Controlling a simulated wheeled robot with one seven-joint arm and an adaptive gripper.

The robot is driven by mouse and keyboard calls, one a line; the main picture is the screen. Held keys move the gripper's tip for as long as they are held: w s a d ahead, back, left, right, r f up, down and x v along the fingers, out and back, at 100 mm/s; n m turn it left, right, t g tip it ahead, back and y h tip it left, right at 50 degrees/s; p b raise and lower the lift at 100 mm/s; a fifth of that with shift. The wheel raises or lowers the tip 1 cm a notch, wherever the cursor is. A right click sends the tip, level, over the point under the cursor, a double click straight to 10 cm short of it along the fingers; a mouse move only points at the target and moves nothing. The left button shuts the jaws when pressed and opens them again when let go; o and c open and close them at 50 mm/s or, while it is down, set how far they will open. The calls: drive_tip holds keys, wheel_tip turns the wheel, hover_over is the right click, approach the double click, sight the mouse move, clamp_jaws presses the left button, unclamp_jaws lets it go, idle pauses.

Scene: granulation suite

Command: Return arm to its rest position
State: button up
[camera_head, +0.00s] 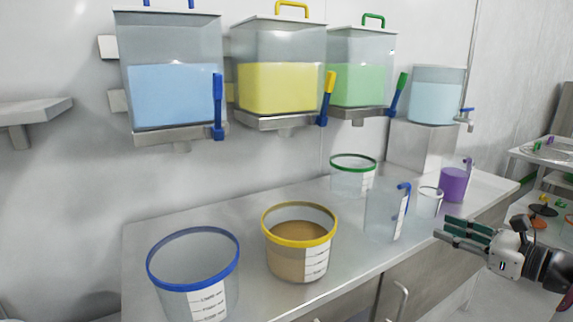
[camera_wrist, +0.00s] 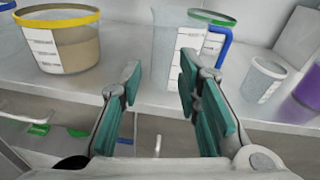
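My gripper (camera_head: 463,234) is at the right of the head view, in front of the counter's right edge, at about counter height. In the wrist view its two green-padded fingers (camera_wrist: 160,95) stand apart with nothing between them. The clear jug with a blue handle (camera_head: 383,212) stands on the counter beyond the fingers, apart from them; it also shows in the wrist view (camera_wrist: 172,50). Part of the jug is hidden behind a finger in the wrist view.
On the steel counter (camera_head: 240,220) stand a blue-rimmed bucket (camera_head: 192,277), a yellow-rimmed bucket with brown contents (camera_head: 297,252), a green-rimmed bucket (camera_head: 352,180), a small white-rimmed cup (camera_head: 428,203) and a purple jug (camera_head: 453,185). Wall dispensers hang above. A side table (camera_head: 540,155) stands far right.

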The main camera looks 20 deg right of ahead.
drive_tip(key=w+a+r+n+g+y, duration=0.2)
drive_tip(key=a+n+g+y, duration=0.4)
drive_tip(key=a, duration=0.7)
drive_tip(key=w+a+r+n+g+y, duration=0.15)
drive_tip(key=a+n+g, duration=0.4)
drive_tip(key=a, duration=0.75)
drive_tip(key=s+a+n+g+h, duration=0.6)
drive_tip(key=s+a+n, duration=0.65)
drive_tip(key=n, duration=0.25)
drive_tip(key=s+d+n+t+h, duration=0.2)
drive_tip(key=s+d+n+h, duration=0.15)
drive_tip(key=s+n, duration=0.25)
wheel_tip(320, 180, up, 18)
drive_tip(key=a+t+p, duration=0.1)
drive_tip(key=t+p, duration=0.2)
drive_tip(key=p, duration=1.4)
drive_tip(key=shift+w+h, duration=0.15)
drive_tip(key=shift+h, duration=0.15)
drive_tip(key=shift+r, duration=0.1)
